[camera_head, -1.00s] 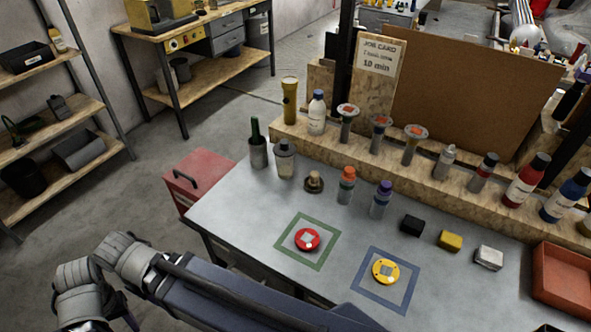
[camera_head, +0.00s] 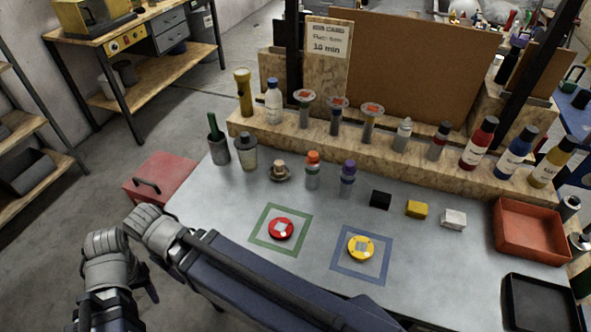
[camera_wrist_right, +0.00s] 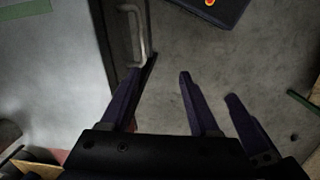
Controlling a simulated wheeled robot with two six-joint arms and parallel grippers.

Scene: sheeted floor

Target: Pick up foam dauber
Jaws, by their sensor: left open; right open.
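The foam dauber is not certain to me. The likeliest thing is a small brown knob on a dark round base (camera_head: 279,171), upright on the grey worktable (camera_head: 215,205). To its right stand an orange-topped bottle (camera_head: 313,170) and a purple-topped bottle (camera_head: 348,178), which could also be daubers. My left gripper (camera_head: 120,302) is at the lower left of the head view, beside the table and well away from these things. It is open, partly cut off by the frame. My right gripper (camera_wrist_right: 176,80) shows in the right wrist view, open and empty over the floor beside a table edge.
A red toolbox (camera_head: 160,181) is left of the table. A cup (camera_head: 218,152) and a shaker (camera_head: 245,152) stand near the brown knob. A ledge (camera_head: 385,150) with bottles lines the back. Red (camera_head: 281,229) and yellow (camera_head: 361,248) discs lie in taped squares.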

